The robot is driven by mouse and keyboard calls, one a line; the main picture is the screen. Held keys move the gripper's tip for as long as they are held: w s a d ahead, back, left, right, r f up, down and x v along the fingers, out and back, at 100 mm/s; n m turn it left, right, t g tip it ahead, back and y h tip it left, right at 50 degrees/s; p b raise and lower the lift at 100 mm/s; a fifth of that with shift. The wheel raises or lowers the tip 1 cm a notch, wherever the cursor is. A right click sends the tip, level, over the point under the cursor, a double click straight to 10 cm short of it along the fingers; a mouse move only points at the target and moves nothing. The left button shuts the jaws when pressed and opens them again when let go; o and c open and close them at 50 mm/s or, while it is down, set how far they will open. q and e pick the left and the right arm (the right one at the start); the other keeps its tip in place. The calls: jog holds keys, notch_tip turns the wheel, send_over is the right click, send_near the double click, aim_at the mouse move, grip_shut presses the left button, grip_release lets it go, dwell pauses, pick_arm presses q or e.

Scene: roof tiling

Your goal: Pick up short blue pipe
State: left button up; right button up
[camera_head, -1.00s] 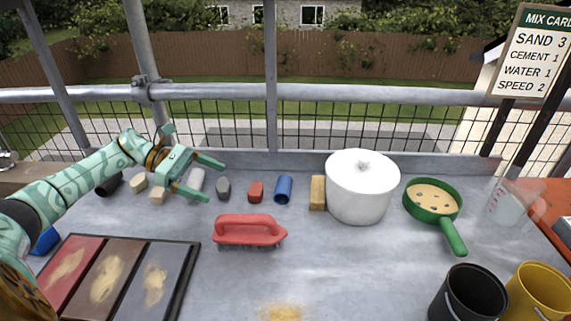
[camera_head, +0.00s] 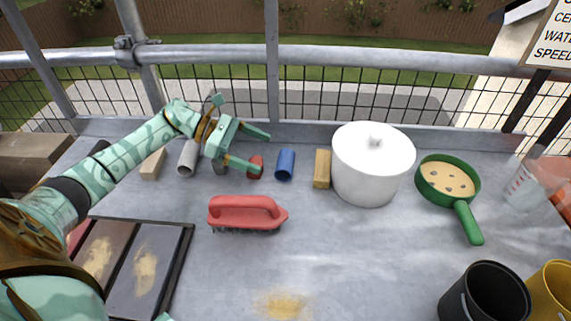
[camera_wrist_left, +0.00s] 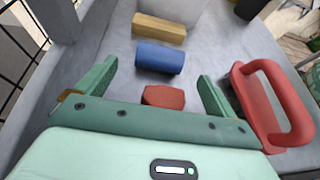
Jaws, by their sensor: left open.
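The short blue pipe (camera_head: 285,165) lies on the grey table, between a small red piece and a wooden block. In the left wrist view the blue pipe (camera_wrist_left: 159,57) lies beyond my open fingers, with the red piece nearer. My left gripper (camera_head: 262,154) is open and empty, its fingers pointing right toward the pipe, one on each side of the red piece (camera_head: 256,167). The fingers also show in the left wrist view (camera_wrist_left: 155,80). They do not touch the pipe. My right gripper is not in view.
A wooden block (camera_head: 322,169) and a white lidded pot (camera_head: 372,170) stand right of the pipe. A red brush (camera_head: 247,213) lies in front. A green pan (camera_head: 448,180) is farther right. A grey pipe (camera_head: 187,158) lies left of the gripper. A low ledge runs behind.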

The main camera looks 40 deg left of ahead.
aim_at(280, 159)
pick_arm(q)
jog(key=x, duration=0.5)
jog(key=shift+d+r+b, duration=0.1)
jog(key=shift+d+b, duration=0.05)
jog(key=shift+b, duration=0.15)
jog(key=c, duration=1)
jog(key=shift+c, duration=0.3)
